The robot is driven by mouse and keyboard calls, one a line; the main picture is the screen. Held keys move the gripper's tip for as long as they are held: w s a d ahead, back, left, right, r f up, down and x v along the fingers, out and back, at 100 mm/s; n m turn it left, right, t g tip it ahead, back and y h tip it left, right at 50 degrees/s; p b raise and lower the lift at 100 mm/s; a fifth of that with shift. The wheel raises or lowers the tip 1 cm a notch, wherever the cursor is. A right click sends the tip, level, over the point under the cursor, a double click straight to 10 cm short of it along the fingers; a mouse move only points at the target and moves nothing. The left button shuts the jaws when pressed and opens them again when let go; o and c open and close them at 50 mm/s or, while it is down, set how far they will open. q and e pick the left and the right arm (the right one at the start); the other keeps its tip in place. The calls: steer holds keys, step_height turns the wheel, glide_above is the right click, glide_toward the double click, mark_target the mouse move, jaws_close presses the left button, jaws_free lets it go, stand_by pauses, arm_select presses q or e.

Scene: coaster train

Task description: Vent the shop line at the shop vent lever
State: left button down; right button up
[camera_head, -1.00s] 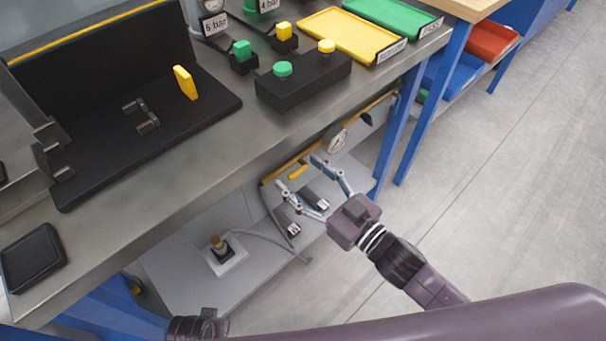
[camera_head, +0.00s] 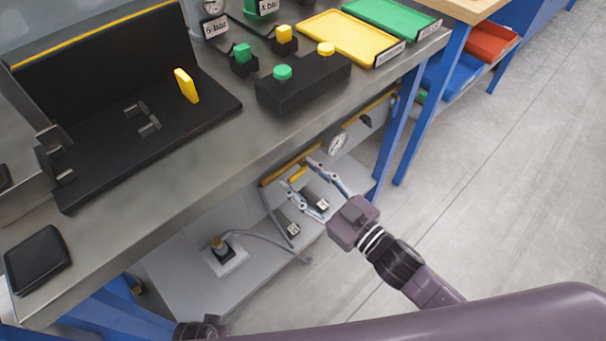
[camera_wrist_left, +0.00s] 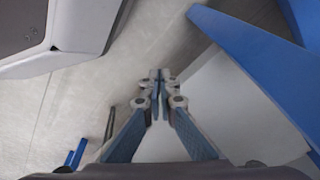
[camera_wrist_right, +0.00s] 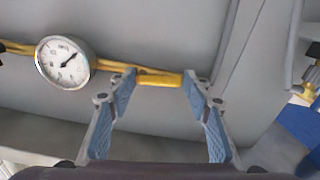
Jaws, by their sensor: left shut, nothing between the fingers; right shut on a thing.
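The yellow lever (camera_head: 298,174) is under the bench, on the yellow-edged line at the back of the lower shelf. In the right wrist view the yellow bar (camera_wrist_right: 160,79) lies level between my fingertips. My right gripper (camera_head: 297,172) is shut on this yellow lever, its fingers held apart by the bar's length. The right gripper (camera_wrist_right: 160,84) also shows large in its wrist view. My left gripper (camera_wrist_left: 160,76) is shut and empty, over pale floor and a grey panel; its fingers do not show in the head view. No label on the lever is readable.
A round gauge (camera_head: 336,143) sits right of the lever, and shows in the right wrist view (camera_wrist_right: 63,62). A brass fitting (camera_head: 219,243) with a grey hose stands on the lower shelf. A blue leg (camera_head: 391,140) stands to the right.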

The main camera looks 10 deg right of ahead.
steer(key=n, duration=0.1)
steer(key=n+p, duration=0.1)
steer(key=n, duration=0.1)
steer(key=shift+f+n, duration=0.3)
arm_select(q)
steer(key=shift+s+a+f, duration=0.15)
steer(key=shift+s+f, duration=0.75)
steer(key=shift+f, duration=0.15)
steer(key=shift+s+a+f, duration=0.1)
steer(key=shift+s+f, duration=0.8)
steer(key=shift+f, duration=0.15)
arm_select(e)
steer(key=shift+w+d+f+n, duration=0.25)
steer(key=shift+d+n, duration=0.05)
steer(key=shift+n, duration=1.85)
steer(key=shift+w+d+f+n, duration=0.2)
steer(key=shift+d+f+n, duration=0.15)
steer(key=shift+n, duration=1.75)
steer(key=shift+w+d+f+n, duration=0.2)
steer(key=shift+w+d+n, duration=0.1)
steer(key=shift+n, duration=1.85)
arm_select(q)
steer(key=shift+s+a, duration=0.1)
steer(key=shift+s, duration=0.05)
arm_select(e)
steer(key=o, duration=1.2)
steer(key=shift+c, duration=0.2)
